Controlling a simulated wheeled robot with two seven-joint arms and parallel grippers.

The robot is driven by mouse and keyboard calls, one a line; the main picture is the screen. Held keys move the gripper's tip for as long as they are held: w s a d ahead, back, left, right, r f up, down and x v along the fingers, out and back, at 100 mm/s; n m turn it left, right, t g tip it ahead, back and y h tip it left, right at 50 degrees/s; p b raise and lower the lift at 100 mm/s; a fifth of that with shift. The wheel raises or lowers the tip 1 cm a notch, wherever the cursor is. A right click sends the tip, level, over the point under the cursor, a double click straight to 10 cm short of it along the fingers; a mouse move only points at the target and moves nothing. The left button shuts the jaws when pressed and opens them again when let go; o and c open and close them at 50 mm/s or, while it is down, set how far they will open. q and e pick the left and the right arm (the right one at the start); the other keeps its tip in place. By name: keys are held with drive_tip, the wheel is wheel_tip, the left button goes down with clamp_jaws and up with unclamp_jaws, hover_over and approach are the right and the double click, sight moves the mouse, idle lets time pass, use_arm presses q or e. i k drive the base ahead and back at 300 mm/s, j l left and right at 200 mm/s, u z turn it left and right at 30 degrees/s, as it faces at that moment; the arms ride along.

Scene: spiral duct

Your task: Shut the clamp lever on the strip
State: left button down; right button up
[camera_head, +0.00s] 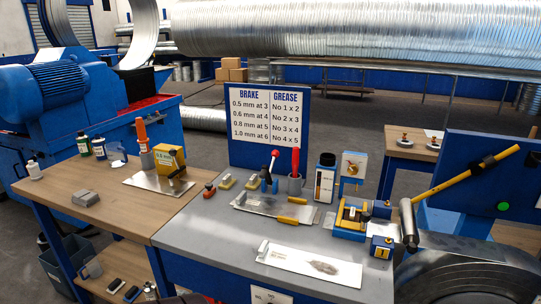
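A long yellow lever (450,185) with a black collar slants across the right side in front of a blue panel. Its lower left end meets a grey metal cylinder (408,224) above a dark coil of metal strip (470,278). I cannot tell for sure that this is the clamp lever, or whether it clamps the strip. A small blue and yellow device (350,220) stands on the grey bench to its left. Neither of my grippers can be made out in the head view.
The grey bench (225,235) carries a flat metal plate (285,258), a plate with yellow-handled tools (270,206), a red-handled tool (295,162) and small blocks. A BRAKE/GREASE board (268,125) stands behind. A wooden bench (110,200) is at left. A green button (503,206) is at right.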

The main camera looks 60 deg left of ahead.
sight(265, 174)
drive_tip(key=k+j, duration=0.3)
drive_tip(key=k, duration=0.2)
drive_tip(key=k+j, duration=0.25)
drive_tip(key=k, duration=0.2)
